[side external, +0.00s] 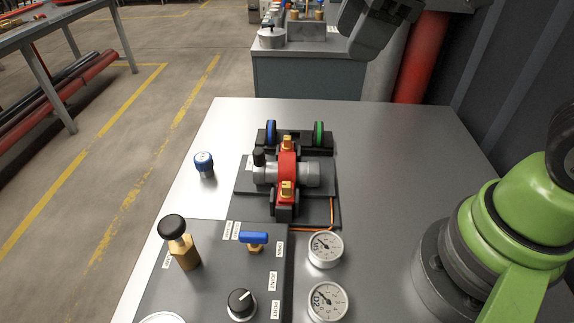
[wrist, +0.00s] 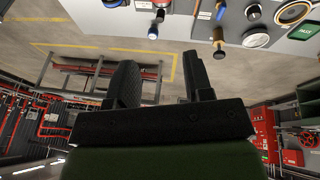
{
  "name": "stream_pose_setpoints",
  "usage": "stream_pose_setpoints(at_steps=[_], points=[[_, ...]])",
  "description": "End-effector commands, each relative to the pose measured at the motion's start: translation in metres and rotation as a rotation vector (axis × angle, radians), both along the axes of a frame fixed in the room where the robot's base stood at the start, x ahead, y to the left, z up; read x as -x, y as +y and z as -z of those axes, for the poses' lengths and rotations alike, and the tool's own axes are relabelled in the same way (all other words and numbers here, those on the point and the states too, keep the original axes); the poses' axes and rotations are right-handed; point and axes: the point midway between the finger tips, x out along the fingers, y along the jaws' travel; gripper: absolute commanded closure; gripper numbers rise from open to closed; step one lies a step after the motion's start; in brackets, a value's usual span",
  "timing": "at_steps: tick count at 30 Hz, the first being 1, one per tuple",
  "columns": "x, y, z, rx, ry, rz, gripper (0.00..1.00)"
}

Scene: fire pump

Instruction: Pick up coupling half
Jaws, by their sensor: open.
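A red coupling (side external: 287,168) with brass bolts sits around a grey pipe (side external: 312,173) on a dark base plate on the table. Behind it, a black holder carries a blue-ringed disc (side external: 271,132) and a green-ringed disc (side external: 318,134), both upright. I cannot tell which of these parts is the coupling half. My gripper (wrist: 160,65) is open in the wrist view, its two dark fingers apart with nothing between them.
Two gauges (side external: 326,249), a black-capped brass valve (side external: 181,243), a blue-handled valve (side external: 254,241) and a black knob (side external: 241,304) stand at the front. A loose blue-topped part (side external: 204,164) stands left. The metal table (side external: 400,150) is clear to the right of the coupling.

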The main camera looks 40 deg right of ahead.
Motion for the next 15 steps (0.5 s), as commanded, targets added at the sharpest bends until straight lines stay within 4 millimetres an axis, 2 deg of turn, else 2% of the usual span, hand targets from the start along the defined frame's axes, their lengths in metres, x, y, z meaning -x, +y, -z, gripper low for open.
stream_pose_setpoints(at_steps=[3,9,12,15], points=[[-0.033,0.012,0.030,0.134,0.057,-0.395,0.53],[-0.071,0.030,0.086,0.276,0.127,-1.017,0.53],[-0.080,0.036,0.108,0.307,0.149,-1.232,0.53],[-0.084,0.039,0.121,0.321,0.159,-1.360,0.53]])
